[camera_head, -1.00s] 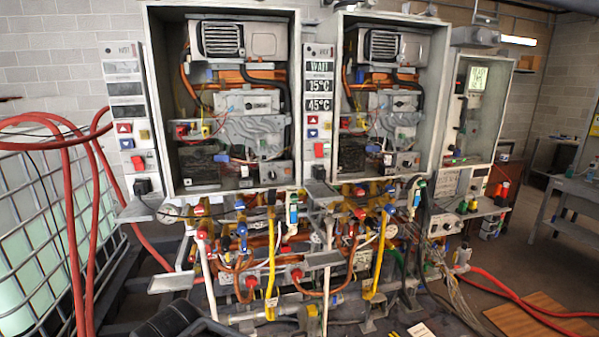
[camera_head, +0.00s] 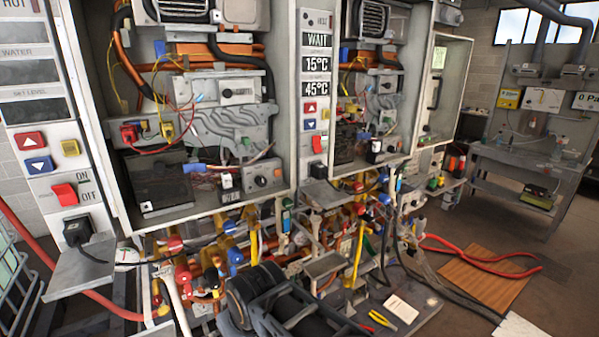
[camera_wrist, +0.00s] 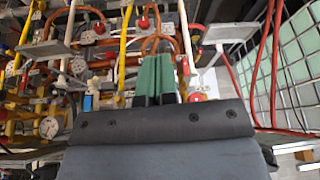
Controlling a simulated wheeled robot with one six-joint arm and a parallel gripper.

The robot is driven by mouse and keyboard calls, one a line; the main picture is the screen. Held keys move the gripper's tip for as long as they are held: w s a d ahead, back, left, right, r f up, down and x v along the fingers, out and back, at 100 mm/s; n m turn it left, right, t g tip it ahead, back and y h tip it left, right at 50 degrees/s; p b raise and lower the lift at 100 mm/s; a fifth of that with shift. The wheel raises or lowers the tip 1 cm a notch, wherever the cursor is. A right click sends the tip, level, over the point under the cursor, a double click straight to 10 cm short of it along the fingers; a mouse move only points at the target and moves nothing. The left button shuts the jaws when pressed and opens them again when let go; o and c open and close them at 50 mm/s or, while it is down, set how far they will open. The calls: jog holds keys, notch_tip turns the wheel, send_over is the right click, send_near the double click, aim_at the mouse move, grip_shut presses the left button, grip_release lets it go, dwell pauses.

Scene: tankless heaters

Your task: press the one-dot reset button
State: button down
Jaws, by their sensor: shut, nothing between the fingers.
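Two heater control panels show in the head view. The left panel (camera_head: 38,110) has a red up button (camera_head: 30,141), a blue down button (camera_head: 39,165), a yellow button (camera_head: 70,148) and a red rocker switch (camera_head: 65,194) marked ON and OFF. The second panel (camera_head: 316,20) has a yellow button (camera_head: 325,113) beside its red and blue buttons. I cannot make out dot marks on any button. My gripper (camera_wrist: 155,78) shows in the wrist view, with its green fingers together and empty, in front of pipes. Neither panel can be made out in that view.
Open heater cabinets (camera_head: 205,100) with exposed wiring stand beside the panels. Pipes and valves (camera_head: 230,255) crowd below them. A grey shelf (camera_head: 80,270) juts out under the left panel. A workbench (camera_head: 520,170) stands right.

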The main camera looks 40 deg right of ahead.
jog(key=shift+s, duration=0.1)
jog(key=w+d+r+m+t+y+b, duration=0.25)
jog(key=w+d+m, duration=0.2)
jog(key=m, duration=0.65)
jog(key=w+d+r+m+t+y+b, duration=0.1)
jog(key=w+d+r+m+t+y, duration=0.2)
jog(key=w+m, duration=0.5)
jog(key=d+r+m+t+h, duration=0.4)
jog(key=d+m, duration=0.5)
jog(key=s+d+r+m+t+h+b, duration=0.1)
jog(key=d+r+m+t+h, duration=0.2)
jog(key=d+m, duration=0.5)
notch_tip(320, 180, up, 2)
jog(key=shift+d+r+m+t+h, duration=0.2)
jog(key=shift+d+m+t+h, duration=0.15)
jog(key=shift+m+h, duration=0.35)
